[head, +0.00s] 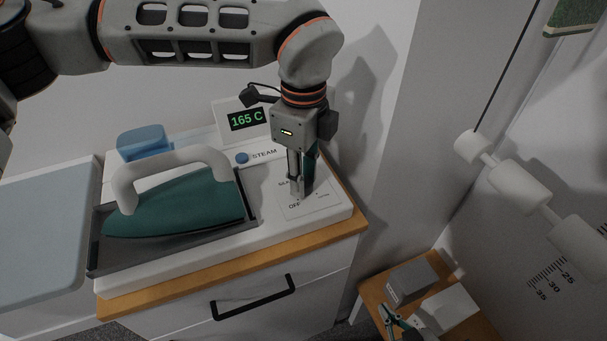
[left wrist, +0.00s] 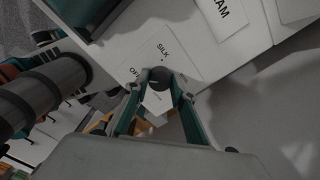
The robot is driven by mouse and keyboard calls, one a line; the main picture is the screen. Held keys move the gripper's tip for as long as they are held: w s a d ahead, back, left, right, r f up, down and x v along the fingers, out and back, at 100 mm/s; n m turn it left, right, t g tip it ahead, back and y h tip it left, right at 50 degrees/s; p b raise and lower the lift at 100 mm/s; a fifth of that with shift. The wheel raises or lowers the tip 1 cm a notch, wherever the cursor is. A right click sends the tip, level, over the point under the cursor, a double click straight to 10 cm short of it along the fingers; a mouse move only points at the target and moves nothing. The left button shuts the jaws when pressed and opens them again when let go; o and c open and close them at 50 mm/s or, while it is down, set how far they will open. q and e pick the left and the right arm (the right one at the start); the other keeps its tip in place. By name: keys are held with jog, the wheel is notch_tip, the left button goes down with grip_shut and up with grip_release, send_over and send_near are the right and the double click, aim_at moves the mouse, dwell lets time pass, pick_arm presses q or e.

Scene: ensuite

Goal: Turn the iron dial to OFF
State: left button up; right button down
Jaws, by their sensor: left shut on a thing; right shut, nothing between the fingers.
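The iron dial (left wrist: 160,79) is a small dark round knob on a white label plate on the station's top. My left gripper (head: 300,190) points straight down over the plate and is shut on the dial, with one fingertip on each side in the left wrist view. The words SILK and OFF show on the plate beside it. The fingers hide most of the dial in the head view, and I cannot tell which setting it points to. My right gripper (head: 390,317) is shut and empty, low at the bottom edge of the head view.
The teal iron (head: 175,208) with a white handle rests in a grey tray left of the dial. A display (head: 247,119) reads 165 C, with a blue STEAM button (head: 241,158) below. A low wooden table (head: 372,293) with grey and white boxes stands at the lower right.

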pick_arm(q)
jog(key=shift+w+r, duration=0.1)
jog(key=shift+r, duration=0.1)
jog(key=o, duration=1.1)
jog(key=shift+f, duration=0.1)
notch_tip(320, 180, up, 12)
